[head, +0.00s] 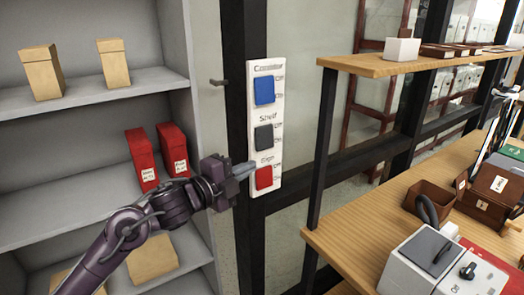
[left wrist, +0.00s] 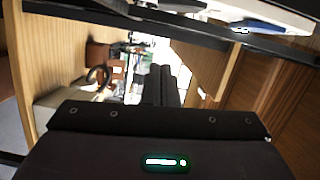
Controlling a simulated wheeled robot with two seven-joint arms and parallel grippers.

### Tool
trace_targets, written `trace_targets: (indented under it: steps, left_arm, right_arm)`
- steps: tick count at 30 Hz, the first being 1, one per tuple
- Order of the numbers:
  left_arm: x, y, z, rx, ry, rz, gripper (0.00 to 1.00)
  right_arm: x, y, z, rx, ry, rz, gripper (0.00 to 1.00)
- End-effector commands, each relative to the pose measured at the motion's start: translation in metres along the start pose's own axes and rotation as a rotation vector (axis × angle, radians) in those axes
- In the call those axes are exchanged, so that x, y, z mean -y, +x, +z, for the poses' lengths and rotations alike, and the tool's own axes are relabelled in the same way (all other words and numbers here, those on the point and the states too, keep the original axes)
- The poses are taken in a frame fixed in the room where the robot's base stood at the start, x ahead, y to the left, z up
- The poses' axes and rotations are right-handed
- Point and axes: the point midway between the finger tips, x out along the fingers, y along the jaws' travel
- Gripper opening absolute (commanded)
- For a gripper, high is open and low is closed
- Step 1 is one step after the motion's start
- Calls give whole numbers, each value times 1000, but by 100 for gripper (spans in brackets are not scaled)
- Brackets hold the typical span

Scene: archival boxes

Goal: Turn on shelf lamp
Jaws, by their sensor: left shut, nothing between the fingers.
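A white switch panel (head: 280,105) is mounted on a dark upright post. It carries a blue switch (head: 264,91) at the top, a dark grey switch (head: 264,137) in the middle and a red switch (head: 263,178) at the bottom. The small lettering is blurred; the middle label appears to read "Shelf". My left gripper (head: 246,169) is shut and empty, its tip at the panel's left edge, level with the "Sign" label and below the grey switch. I cannot tell whether it touches the panel. Its closed fingers also show in the left wrist view (left wrist: 162,86).
Grey shelves (head: 80,95) at the left hold tan boxes (head: 113,62) and red boxes (head: 142,158). A wooden shelf unit (head: 345,235) stands at the right, with a white machine (head: 415,262) and a brown box (head: 490,190). A hook (head: 219,82) sticks out left of the panel.

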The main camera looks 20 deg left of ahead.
Motion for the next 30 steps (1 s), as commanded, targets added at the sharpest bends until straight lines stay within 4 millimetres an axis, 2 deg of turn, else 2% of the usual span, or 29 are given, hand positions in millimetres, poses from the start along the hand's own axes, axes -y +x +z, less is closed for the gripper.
trace_targets:
  steps: [3, 12, 16, 21, 30]
  left_arm:
    - [6, 23, 0, 0, -5, -3, 0]
    - [5, 87, -2, -2, -4, -2, 0]
    - [4, 91, 20, 3, 0, 3, 0]
    - [1, 94, 35, 0, 1, 2, 0]
    - [0, 95, 38, -1, 1, 1, 0]
  right_arm:
    - [1, -12, -1, 1, 0, -1, 29]
    - [1, -36, -2, 1, 0, -2, 29]
    - [1, -46, -3, 2, 0, -2, 29]
    - [0, -51, -4, 2, 0, -1, 29]
    - [0, -51, -4, 1, 1, -1, 29]
